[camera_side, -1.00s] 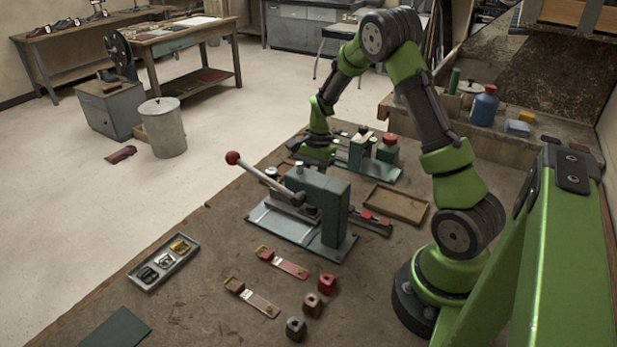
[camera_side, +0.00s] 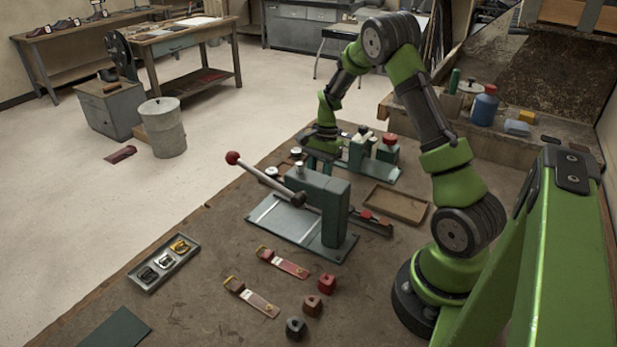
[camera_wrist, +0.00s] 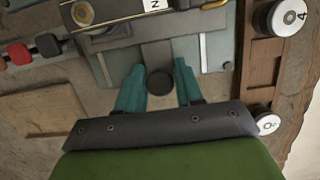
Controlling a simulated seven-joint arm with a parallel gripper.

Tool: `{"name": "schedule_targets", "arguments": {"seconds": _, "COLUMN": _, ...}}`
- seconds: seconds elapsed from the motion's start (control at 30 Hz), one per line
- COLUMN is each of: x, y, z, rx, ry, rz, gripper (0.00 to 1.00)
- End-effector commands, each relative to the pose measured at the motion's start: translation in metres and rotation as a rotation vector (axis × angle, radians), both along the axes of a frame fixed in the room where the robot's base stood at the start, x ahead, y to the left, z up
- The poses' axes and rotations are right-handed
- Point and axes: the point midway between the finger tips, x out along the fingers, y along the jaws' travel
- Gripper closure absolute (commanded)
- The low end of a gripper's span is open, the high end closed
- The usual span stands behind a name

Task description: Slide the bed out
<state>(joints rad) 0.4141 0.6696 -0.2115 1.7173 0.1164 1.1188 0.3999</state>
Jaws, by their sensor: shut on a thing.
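The stitcher is a dark green upright block (camera_side: 325,200) with a red-balled lever (camera_side: 265,180), on a grey base plate (camera_side: 268,218). The front of the plate looks bare in the side view. In the wrist view the grey bed (camera_wrist: 158,54) lies between rails below the stitcher's head, with a dark round knob (camera_wrist: 160,82) at its near end. My gripper (camera_side: 321,164) is behind the stitcher. In the wrist view its teal fingers (camera_wrist: 160,88) are closed on the knob from both sides. The bed is mostly hidden behind the block in the side view.
A shallow brown tray (camera_side: 397,203) and a rack with red pieces (camera_side: 371,221) stand right of the stitcher. Two straps (camera_side: 283,263) and small coloured blocks (camera_side: 327,283) lie in front.

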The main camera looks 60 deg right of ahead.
Motion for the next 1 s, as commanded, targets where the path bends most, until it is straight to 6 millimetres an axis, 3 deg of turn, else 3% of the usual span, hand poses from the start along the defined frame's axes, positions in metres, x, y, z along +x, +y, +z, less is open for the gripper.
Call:
{"name": "schedule_targets", "arguments": {"seconds": 0.43, "x": 0.0, "y": -0.029, "z": 0.0, "rx": -0.004, "ry": 0.0, "rz": -0.003, "gripper": 0.81}}
{"name": "schedule_targets", "arguments": {"seconds": 0.8, "x": -0.001, "y": -0.034, "z": 0.0, "rx": -0.004, "ry": 0.0, "rz": -0.001, "gripper": 0.81}}
{"name": "schedule_targets", "arguments": {"seconds": 0.83, "x": -0.001, "y": -0.034, "z": 0.0, "rx": -0.004, "ry": 0.0, "rz": -0.001, "gripper": 0.62}}
{"name": "schedule_targets", "arguments": {"seconds": 0.9, "x": -0.001, "y": -0.034, "z": 0.0, "rx": -0.004, "ry": 0.0, "rz": -0.001, "gripper": 0.52}}
{"name": "schedule_targets", "arguments": {"seconds": 1.0, "x": 0.0, "y": -0.034, "z": 0.0, "rx": -0.003, "ry": 0.0, "rz": -0.001, "gripper": 0.49}}
